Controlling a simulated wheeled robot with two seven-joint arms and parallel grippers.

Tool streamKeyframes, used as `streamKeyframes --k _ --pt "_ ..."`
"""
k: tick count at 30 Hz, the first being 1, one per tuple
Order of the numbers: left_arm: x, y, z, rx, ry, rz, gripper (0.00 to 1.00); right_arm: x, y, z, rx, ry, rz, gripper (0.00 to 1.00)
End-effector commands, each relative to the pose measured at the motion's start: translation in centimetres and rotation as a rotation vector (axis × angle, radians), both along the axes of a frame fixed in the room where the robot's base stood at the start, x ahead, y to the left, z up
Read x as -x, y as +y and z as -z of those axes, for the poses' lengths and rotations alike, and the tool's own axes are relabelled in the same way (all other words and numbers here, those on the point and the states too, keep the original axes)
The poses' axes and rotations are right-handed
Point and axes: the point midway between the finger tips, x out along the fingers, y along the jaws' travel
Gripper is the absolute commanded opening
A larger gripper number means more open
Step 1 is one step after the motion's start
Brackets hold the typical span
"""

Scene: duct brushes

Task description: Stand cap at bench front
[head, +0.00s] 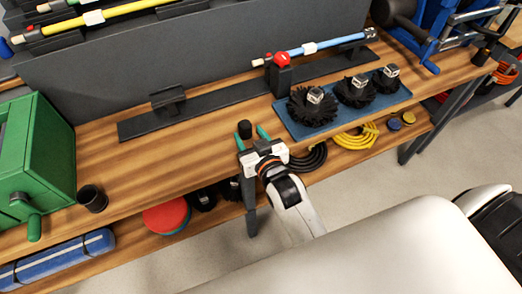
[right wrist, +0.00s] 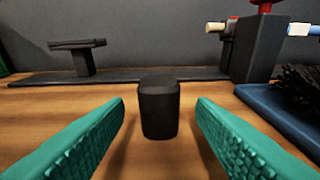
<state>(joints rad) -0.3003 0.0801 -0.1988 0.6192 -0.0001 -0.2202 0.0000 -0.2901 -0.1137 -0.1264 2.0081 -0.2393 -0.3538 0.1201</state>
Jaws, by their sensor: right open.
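A small black cap (head: 244,129) stands upright near the front edge of the wooden bench (head: 215,135). It also shows in the middle of the right wrist view (right wrist: 160,107), its base on the wood. My right gripper (head: 252,137) is open, its green fingers on either side of the cap. The right wrist view shows a gap between each fingertip and the cap. My left gripper is not in view.
A blue tray (head: 330,122) with several black brushes lies to the right. A dark rail (head: 215,103) holding a blue rod (head: 318,47) runs behind. A black cup (head: 92,198) and green machine (head: 35,150) are at the left. Bare wood lies between.

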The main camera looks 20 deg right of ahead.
Motion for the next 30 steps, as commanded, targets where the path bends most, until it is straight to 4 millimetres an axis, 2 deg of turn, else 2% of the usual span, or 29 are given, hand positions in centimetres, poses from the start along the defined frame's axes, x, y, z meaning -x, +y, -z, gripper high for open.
streamKeyframes --k 1,6,12,18,24,26,27,29,30 --pt "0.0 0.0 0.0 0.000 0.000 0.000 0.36 1.3 -0.1 -0.1 0.000 0.003 0.000 0.51" --pt "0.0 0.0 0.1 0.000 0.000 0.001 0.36 5.0 -0.1 -0.8 0.000 0.003 -0.001 0.51" --pt "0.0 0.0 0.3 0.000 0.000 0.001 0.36 8.1 -0.3 -1.5 0.000 0.002 0.000 0.51" --pt "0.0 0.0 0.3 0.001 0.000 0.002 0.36 9.3 -0.3 -1.9 0.001 0.000 0.000 0.51" --pt "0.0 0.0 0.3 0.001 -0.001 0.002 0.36 9.3 -0.3 -1.8 0.001 0.000 -0.001 0.51" --pt "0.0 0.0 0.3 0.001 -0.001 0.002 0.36 9.3 -0.2 -1.3 0.001 0.010 -0.005 0.51" --pt "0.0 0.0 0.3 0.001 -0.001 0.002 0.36 9.2 0.0 -0.4 0.003 0.026 -0.011 0.51" --pt "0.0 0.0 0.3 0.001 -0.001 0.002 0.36 9.2 0.5 2.0 0.007 0.067 -0.026 0.51" --pt "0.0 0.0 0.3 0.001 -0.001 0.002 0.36 9.3 0.9 4.1 0.011 0.107 -0.041 0.51"
